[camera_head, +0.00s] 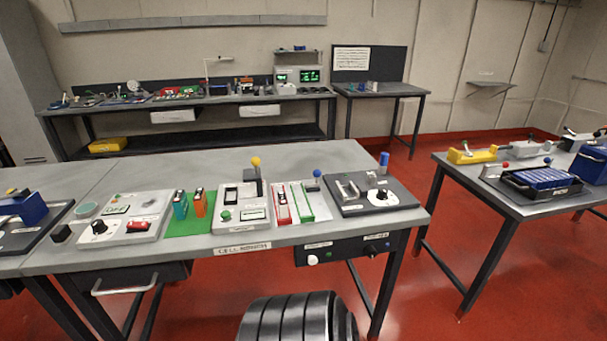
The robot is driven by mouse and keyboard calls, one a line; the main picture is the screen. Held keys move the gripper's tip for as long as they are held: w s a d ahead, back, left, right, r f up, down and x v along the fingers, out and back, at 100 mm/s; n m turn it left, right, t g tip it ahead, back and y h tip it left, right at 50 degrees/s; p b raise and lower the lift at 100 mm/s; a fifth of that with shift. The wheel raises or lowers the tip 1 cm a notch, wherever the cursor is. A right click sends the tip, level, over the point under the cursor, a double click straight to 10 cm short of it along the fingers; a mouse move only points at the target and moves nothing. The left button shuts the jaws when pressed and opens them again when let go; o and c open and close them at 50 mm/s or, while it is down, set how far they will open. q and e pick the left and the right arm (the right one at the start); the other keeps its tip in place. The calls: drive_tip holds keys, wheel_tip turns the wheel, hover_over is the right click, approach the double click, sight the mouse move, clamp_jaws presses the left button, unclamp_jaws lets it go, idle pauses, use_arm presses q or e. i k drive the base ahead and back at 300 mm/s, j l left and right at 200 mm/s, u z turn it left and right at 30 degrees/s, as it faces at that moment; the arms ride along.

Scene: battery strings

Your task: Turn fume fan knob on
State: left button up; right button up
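Several knobs show on the near workbench (160,250), and I cannot read which one is labelled fume fan. A dark panel (342,250) hangs under the bench's front edge at right. It carries a white knob (312,260) on its left and a black knob (371,250) on its right, each with a small label above. A black-and-white dial (381,195) sits on the dark device at the bench's right end. Another dial (99,228) sits on the grey box at left. Neither of my grippers is in view.
Teal and orange cells (200,202) stand on a green mat (187,227). A grey device with a yellow-topped lever (256,164) stands mid-bench. A drawer handle (124,286) juts out at lower left. A side table (487,193) stands at right; red floor is clear between.

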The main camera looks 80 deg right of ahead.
sight(369, 249)
drive_tip(key=z, duration=3.1)
